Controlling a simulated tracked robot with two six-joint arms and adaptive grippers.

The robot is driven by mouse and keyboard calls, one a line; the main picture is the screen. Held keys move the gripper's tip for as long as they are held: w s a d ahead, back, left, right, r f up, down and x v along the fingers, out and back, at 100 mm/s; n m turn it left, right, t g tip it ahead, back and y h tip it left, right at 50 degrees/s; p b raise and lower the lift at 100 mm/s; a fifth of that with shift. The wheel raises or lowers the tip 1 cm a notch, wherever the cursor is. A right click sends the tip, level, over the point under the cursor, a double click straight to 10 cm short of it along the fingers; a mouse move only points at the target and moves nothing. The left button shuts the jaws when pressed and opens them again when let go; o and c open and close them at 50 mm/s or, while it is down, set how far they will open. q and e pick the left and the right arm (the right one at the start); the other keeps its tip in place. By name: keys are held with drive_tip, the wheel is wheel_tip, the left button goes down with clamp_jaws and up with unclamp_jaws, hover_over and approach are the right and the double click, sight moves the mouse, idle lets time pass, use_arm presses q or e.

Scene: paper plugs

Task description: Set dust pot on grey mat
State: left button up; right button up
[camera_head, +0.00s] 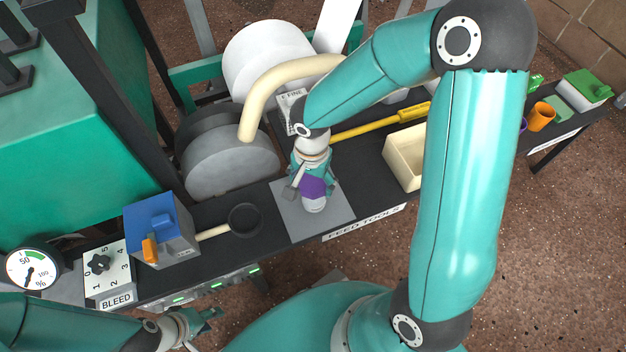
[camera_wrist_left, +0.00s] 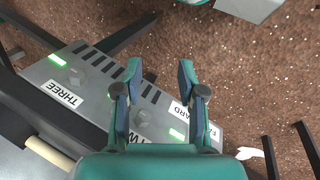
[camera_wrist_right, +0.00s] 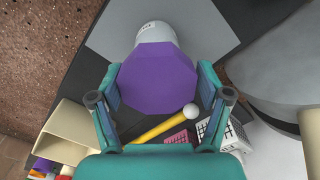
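The dust pot appears as a pale pot with a purple faceted top (camera_head: 313,187); its purple face fills the middle of the right wrist view (camera_wrist_right: 158,80), with the pale body (camera_wrist_right: 156,33) beyond. The grey mat (camera_head: 290,222) lies on the dark bench under it, and also shows in the right wrist view (camera_wrist_right: 207,32). My right gripper (camera_head: 311,181) has its fingers against both sides of the purple part, with the pot over the mat. I cannot tell whether the pot touches the mat. My left gripper (camera_head: 207,318) is open and empty, in front of the bench (camera_wrist_left: 160,75).
A black round pan (camera_head: 245,218) lies left of the mat, near a blue box with an orange lever (camera_head: 150,248). A cream bin (camera_head: 403,160) and a yellow-handled tool (camera_head: 380,120) are on the right. A cream hose (camera_head: 265,90) arches behind. The mat's front edge is clear.

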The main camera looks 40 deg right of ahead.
drive_tip(key=shift+o, duration=0.8)
drive_tip(key=shift+r, duration=0.1)
drive_tip(key=shift+r, duration=0.15)
wheel_tip(320, 180, up, 12)
drive_tip(key=p, duration=0.4)
